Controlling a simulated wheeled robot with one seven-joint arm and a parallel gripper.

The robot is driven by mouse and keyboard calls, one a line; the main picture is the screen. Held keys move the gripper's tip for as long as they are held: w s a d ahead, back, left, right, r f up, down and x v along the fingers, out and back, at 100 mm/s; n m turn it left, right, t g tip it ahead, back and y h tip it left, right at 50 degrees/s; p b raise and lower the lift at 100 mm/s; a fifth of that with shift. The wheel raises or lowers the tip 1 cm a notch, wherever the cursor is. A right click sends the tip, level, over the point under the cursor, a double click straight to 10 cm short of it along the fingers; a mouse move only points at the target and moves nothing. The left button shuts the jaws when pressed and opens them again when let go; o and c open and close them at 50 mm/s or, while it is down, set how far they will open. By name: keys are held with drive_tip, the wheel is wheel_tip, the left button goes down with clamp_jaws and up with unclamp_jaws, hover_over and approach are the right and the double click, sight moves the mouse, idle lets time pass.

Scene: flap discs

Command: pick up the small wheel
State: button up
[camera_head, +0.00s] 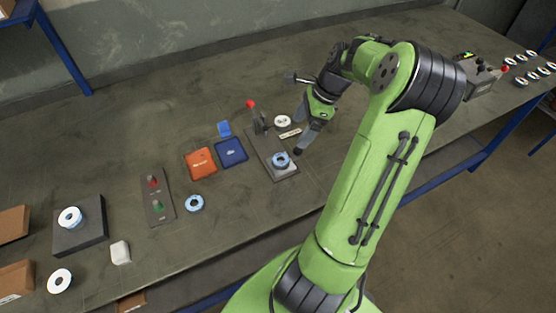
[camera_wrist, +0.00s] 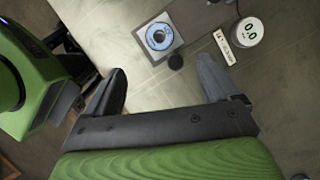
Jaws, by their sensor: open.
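A blue-and-white wheel (camera_head: 281,160) lies on a pale square plate of a grey fixture; the wheel also shows in the wrist view (camera_wrist: 159,37), beyond my fingertips. Another blue-and-white wheel (camera_head: 194,203) lies flat on the bench, left of the fixture. A third wheel (camera_head: 70,217) sits on a dark block, and a whiter one (camera_head: 60,281) lies in front of it. I cannot tell for certain which is the small wheel. My gripper (camera_head: 301,130) is open and empty above the bench, just right of the fixture; its spread fingers show in the wrist view (camera_wrist: 162,70).
A lever with a red knob (camera_head: 251,104) stands at the fixture's back end. A round white gauge (camera_wrist: 241,32) and label strip (camera_head: 290,133) lie beside it. Orange (camera_head: 200,163) and blue (camera_head: 231,152) trays and a button panel (camera_head: 157,197) are left. Several discs lie far right.

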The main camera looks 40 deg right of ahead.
drive_tip(key=b, duration=0.2)
hover_over(283, 156)
drive_tip(key=s+d, duration=0.1)
drive_tip(key=s, duration=0.1)
wheel_tip(283, 156, down, 8)
drive_tip(key=shift+s+r, duration=0.1)
drive_tip(key=shift+r, duration=0.15)
drive_tip(key=b+x, duration=0.1)
drive_tip(key=x, duration=0.4)
drive_tip(key=shift+a+f, duration=0.2)
drive_tip(key=shift+f, duration=0.05)
drive_tip(key=shift+r, duration=0.1)
drive_tip(key=c, duration=1.2)
